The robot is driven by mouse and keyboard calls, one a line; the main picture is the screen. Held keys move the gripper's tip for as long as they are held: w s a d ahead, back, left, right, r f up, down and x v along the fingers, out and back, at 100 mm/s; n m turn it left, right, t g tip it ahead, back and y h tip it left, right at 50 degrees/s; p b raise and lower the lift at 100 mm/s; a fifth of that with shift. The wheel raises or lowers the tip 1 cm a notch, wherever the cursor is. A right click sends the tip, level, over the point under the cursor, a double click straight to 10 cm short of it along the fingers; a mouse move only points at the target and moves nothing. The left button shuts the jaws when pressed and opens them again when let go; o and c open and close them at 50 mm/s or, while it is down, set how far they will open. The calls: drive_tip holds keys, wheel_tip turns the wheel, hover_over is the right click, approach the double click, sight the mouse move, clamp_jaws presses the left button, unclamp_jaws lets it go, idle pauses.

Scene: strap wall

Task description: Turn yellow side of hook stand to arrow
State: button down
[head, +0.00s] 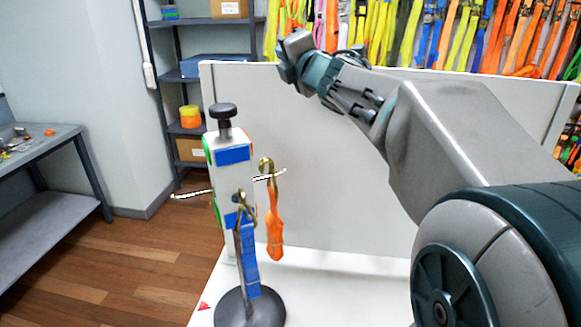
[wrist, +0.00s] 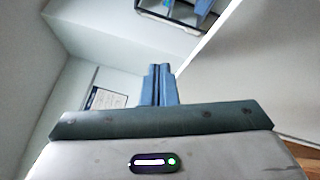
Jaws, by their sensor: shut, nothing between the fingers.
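The hook stand (head: 232,175) is a white upright post with a black knob on top and a round dark base (head: 250,310). Blue patches face the head camera, green shows along its left side and a sliver of orange on its right edge. No yellow side shows. A blue strap (head: 249,262) hangs from a brass hook in front, and an orange strap (head: 274,228) from a brass hook on the right. A red arrow mark (head: 204,306) lies left of the base. My gripper (head: 285,68) is raised up and right of the stand, apart from it; its fingers (wrist: 158,85) are shut and empty.
A white panel (head: 340,170) stands behind the hook stand on a white table (head: 340,290). Thin pale rod-like pieces stick out left and right of the post. Shelves (head: 190,75) and a grey bench (head: 45,160) are at left. Many coloured straps hang behind the panel.

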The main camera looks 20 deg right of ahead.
drive_tip(key=s+d+f+m+g+h+b, duration=0.4)
drive_tip(key=s+d+f+m+g+h, duration=0.5)
drive_tip(key=f+m, duration=0.4)
drive_tip(key=s+a+r+n+g+y+b, duration=0.3)
drive_tip(key=s+a+n+g+y+b, duration=0.3)
drive_tip(key=s+y, duration=0.45)
drive_tip(key=w+a+f+t, duration=0.1)
drive_tip(key=w+a+f, duration=0.4)
drive_tip(key=w+f, duration=0.2)
wheel_tip(320, 180, down, 2)
drive_tip(key=shift+w+a, duration=0.15)
drive_tip(key=shift+a, duration=0.05)
drive_tip(key=shift+h, duration=0.25)
